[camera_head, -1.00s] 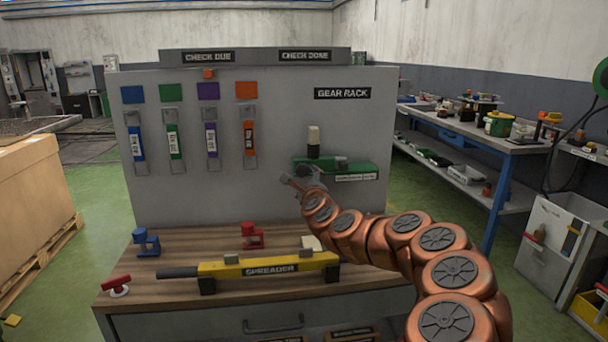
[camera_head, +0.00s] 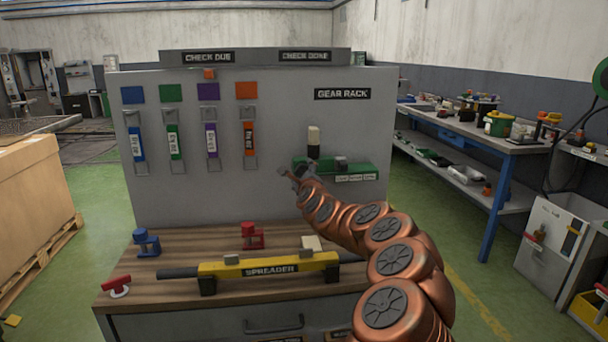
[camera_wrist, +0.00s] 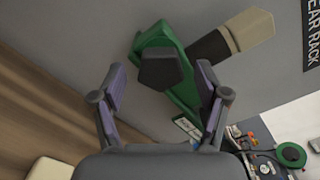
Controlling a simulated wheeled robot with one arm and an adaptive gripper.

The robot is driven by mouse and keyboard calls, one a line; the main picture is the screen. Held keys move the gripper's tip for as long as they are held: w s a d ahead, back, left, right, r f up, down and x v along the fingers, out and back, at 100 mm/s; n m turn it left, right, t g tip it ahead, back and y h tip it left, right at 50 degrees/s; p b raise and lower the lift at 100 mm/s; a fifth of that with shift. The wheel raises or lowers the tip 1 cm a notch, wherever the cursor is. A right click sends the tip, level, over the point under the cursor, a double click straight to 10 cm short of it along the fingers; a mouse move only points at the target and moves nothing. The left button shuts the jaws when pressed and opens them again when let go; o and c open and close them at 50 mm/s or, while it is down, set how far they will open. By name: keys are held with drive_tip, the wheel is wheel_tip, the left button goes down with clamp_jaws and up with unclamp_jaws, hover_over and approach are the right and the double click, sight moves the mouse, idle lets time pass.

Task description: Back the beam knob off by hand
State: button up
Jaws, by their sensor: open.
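A green device (camera_head: 355,168) is on the upright grey panel under the GEAR RACK sign. A dark handle with a cream top (camera_head: 313,141) stands up from it. In the wrist view, the green body (camera_wrist: 181,88) shows with a black faceted knob (camera_wrist: 160,70) on its near face. I take this as the beam knob. My gripper (camera_head: 294,177) is at the device's left end and hides the knob in the head view. Its two purple-padded fingers (camera_wrist: 160,84) are open, one on each side of the knob, with gaps visible. I cannot tell the remaining depth.
Below is a wooden bench top (camera_head: 190,247) with a yellow SPREADER beam (camera_head: 220,268), a red clamp (camera_head: 252,236), a blue clamp (camera_head: 146,242) and a red-handled piece (camera_head: 116,285). Several coloured tags hang on the panel's left. A side workbench (camera_head: 490,137) stands at right.

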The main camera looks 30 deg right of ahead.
drive_tip(key=c, duration=1.1)
drive_tip(key=shift+o, duration=0.2)
drive_tip(key=shift+f+n+b, duration=0.1)
drive_tip(key=shift+n+b, duration=0.2)
drive_tip(key=shift+b, duration=0.05)
drive_tip(key=n+b, duration=0.7)
drive_tip(key=n, duration=1.5)
